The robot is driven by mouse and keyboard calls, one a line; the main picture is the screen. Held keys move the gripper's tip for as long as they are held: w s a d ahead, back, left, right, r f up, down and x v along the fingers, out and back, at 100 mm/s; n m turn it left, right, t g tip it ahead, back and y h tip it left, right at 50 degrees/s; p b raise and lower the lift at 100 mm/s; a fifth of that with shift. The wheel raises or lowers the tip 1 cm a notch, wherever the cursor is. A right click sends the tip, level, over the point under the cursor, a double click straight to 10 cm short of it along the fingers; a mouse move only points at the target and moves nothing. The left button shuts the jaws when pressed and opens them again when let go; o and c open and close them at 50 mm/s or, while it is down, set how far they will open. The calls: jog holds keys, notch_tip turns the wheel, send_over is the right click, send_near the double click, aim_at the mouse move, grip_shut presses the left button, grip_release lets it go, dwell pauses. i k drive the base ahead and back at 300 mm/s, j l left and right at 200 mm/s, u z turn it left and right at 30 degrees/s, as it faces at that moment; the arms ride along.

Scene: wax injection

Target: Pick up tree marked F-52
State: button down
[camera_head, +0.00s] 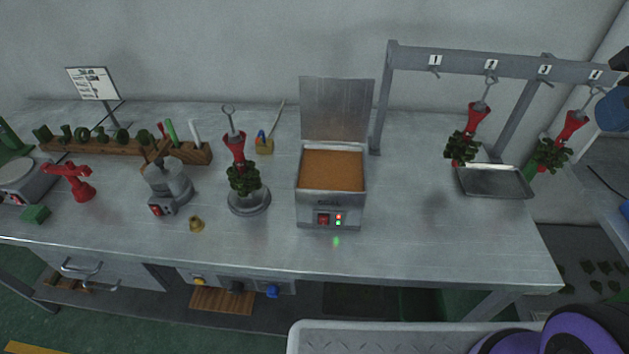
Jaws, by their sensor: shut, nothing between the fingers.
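Three wax trees show, each with a red stem, a metal hook on top and green pieces clustered below. One tree (236,148) stands upright on a round grey base (250,203) left of the wax pot. A second tree (477,116) hangs from the rack (460,67) under number 2. A third tree (574,123) hangs at the rack's right end under number 4. I cannot read an F-52 mark on any of them. I do not see my gripper in this view.
A square pot of brown wax (332,170) with a raised lid stands mid-bench. A metal tray (495,182) lies below the rack. A wooden holder with tools (125,146), a round grey device (168,185) and a red object (75,182) are at left. The front right bench is clear.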

aim_at(245, 178)
jog(key=j+u, duration=0.35)
jog(key=k+j+u, duration=0.1)
jog(key=j+u, duration=0.6)
jog(key=j, duration=0.15)
